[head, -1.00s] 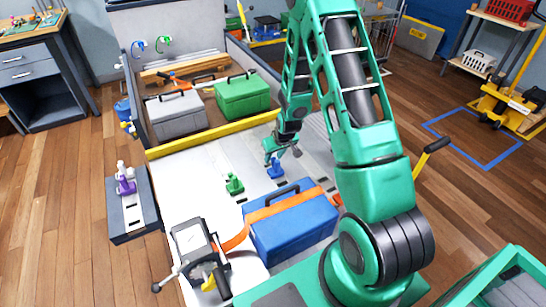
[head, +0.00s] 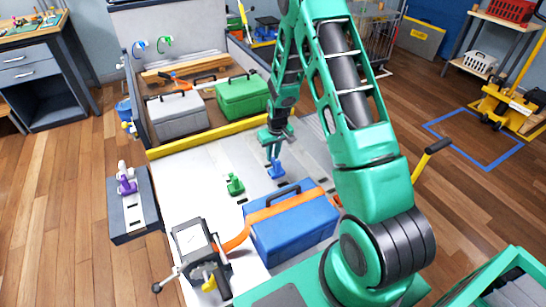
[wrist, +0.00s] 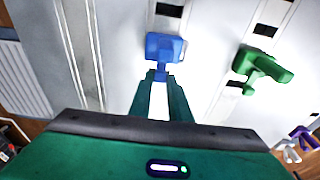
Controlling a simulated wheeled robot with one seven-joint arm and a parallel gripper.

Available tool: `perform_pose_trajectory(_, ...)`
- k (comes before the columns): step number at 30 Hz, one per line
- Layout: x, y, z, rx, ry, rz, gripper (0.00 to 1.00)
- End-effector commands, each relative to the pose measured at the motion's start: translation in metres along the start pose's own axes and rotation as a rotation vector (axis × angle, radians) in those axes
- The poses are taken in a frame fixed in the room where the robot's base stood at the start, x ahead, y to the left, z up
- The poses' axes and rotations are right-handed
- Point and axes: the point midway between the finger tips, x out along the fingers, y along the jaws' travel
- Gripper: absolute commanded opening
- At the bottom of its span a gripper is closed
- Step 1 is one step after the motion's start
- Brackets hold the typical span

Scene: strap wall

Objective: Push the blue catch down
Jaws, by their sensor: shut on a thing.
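The blue catch (head: 277,171) stands on the pale panel, beside a dark slot. In the wrist view the blue catch (wrist: 164,46) shows just beyond my fingertips, with its narrow tab between them. My gripper (head: 273,157) points down at it from above; in the wrist view my gripper (wrist: 161,77) is shut on that tab. The fingers hide part of the tab.
A green catch (head: 235,184) stands left of the blue one, and a purple catch (head: 127,186) sits on a dark block at the left. A blue case (head: 292,228) with an orange strap (head: 285,206) lies in front. A yellow edge (head: 205,137) runs behind.

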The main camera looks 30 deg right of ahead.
Motion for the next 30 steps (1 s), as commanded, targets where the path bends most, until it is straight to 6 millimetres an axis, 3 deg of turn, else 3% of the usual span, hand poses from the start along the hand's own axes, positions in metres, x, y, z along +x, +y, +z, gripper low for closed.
perform_pose_trajectory(18,0.024,0.000,-0.025,-0.001,-0.501,0.001,0.00)
perform_pose_trajectory(30,0.034,0.000,-0.029,0.000,-0.694,0.001,0.00)
